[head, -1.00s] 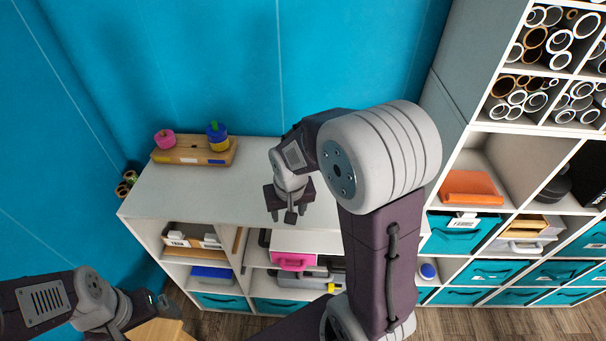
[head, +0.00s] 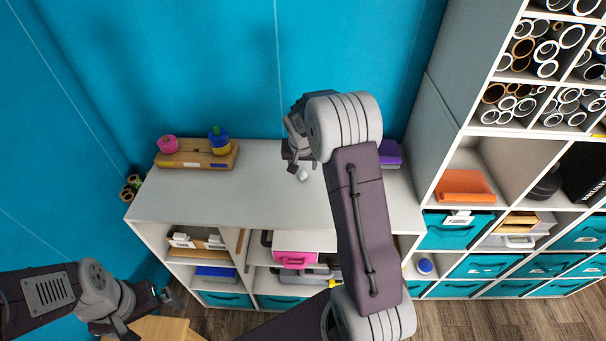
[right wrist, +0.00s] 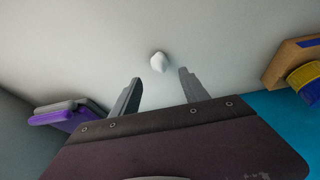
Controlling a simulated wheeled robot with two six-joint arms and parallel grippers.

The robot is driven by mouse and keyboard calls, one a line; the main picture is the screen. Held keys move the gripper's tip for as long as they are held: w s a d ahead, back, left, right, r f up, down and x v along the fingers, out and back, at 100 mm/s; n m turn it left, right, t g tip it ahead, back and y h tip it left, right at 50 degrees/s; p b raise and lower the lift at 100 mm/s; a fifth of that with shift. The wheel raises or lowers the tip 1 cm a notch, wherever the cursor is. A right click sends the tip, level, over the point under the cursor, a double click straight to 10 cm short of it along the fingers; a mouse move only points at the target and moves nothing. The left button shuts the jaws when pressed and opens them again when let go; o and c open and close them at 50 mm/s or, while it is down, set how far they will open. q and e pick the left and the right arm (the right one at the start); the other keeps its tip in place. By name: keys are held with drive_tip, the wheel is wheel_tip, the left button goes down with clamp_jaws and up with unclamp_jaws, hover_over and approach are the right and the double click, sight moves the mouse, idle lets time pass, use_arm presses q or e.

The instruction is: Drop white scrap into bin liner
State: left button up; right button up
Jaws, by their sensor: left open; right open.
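The white scrap (head: 303,176) is a small crumpled lump on the white cabinet top, toward the back. In the right wrist view the scrap (right wrist: 158,62) lies just beyond the fingertips, between their lines and apart from them. My right gripper (head: 297,168) is open and empty above the cabinet top beside the scrap; its two fingers (right wrist: 160,75) show spread apart in the wrist view. My left gripper (head: 172,298) is open low at the left, in front of the cabinet and far from the scrap. I cannot make out a bin liner.
A wooden block with pink and blue-yellow rolls (head: 196,154) stands at the back left of the cabinet top (head: 220,195). A purple and grey object (head: 390,153) lies at the back right, partly behind my arm. A tall shelf (head: 463,165) rises at the right.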

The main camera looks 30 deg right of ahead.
sight(303, 173)
drive_tip(key=shift+a+p+x, duration=0.1)
drive_tip(key=shift+p+x, duration=0.15)
drive_tip(key=shift+x, duration=1.1)
drive_tip(key=shift+a+p+x, duration=0.15)
drive_tip(key=shift+p+x, duration=0.1)
drive_tip(key=shift+x, duration=1.05)
drive_tip(key=shift+s, duration=0.2)
clamp_jaws()
